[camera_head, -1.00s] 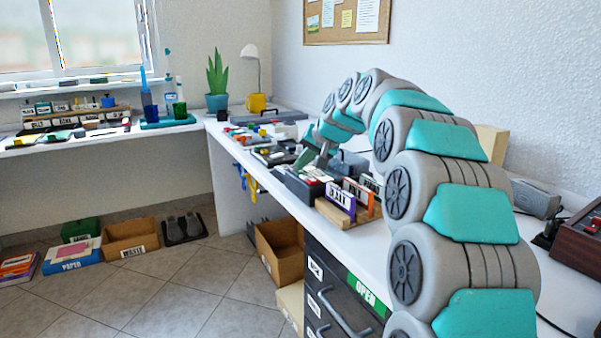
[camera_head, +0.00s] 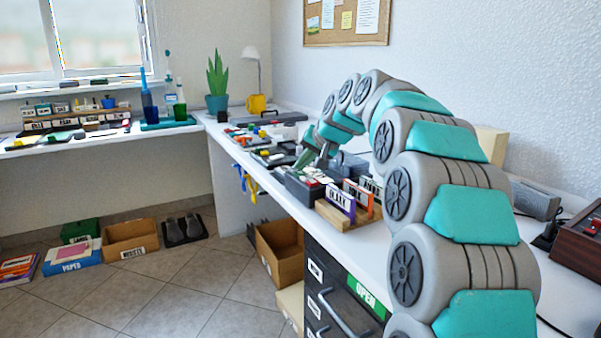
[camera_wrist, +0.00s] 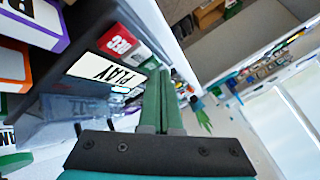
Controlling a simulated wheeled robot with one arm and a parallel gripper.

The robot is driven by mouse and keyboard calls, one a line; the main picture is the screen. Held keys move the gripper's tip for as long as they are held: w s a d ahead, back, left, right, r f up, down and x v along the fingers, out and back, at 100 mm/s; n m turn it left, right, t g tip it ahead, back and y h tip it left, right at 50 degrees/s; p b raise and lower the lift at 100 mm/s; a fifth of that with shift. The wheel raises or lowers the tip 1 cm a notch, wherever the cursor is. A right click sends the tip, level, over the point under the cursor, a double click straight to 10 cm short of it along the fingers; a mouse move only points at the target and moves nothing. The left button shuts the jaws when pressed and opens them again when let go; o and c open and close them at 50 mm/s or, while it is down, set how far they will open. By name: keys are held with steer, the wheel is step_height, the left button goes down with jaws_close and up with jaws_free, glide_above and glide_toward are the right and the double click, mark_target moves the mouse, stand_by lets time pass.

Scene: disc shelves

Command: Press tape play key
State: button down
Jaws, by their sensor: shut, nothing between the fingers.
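The tape recorder (camera_head: 304,190) is a dark box on the right-hand counter, with a row of keys on top. In the wrist view, the white play key (camera_wrist: 108,72), lettered PLAY upside down, lies just left of the fingers. A red key (camera_wrist: 118,42) sits beyond it. My gripper (camera_wrist: 166,76) has green fingers pressed together with nothing between them. In the head view, my gripper (camera_head: 303,160) points down at the recorder's keys. The fingertips are close beside the play key's end; I cannot tell whether they touch it.
A wooden rack (camera_head: 345,219) with labelled, coloured cases stands just in front of the recorder. More devices (camera_head: 268,156) lie behind it on the counter. A grey drawer unit (camera_head: 333,290) and a cardboard box (camera_head: 280,251) are below.

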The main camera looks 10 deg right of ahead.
steer(key=shift+r, duration=0.5)
step_height(320, 180, up, 5)
steer(key=p, duration=0.3)
stand_by(0.7)
steer(key=s+f+n+g+h, duration=0.1)
steer(key=s+f+g, duration=0.2)
steer(key=s+f, duration=0.5)
steer(key=s+f+n+g+h, duration=0.1)
steer(key=s+f, duration=0.8)
steer(key=s, duration=1.8)
steer(key=s+f+n+g+h, duration=0.1)
steer(key=s+f+g, duration=0.5)
steer(key=s, duration=1.2)
step_height(320, 180, down, 3)
steer(key=shift+s+r+n+h, duration=0.1)
steer(key=shift+s+n+h, duration=0.25)
steer(key=shift+n, duration=0.25)
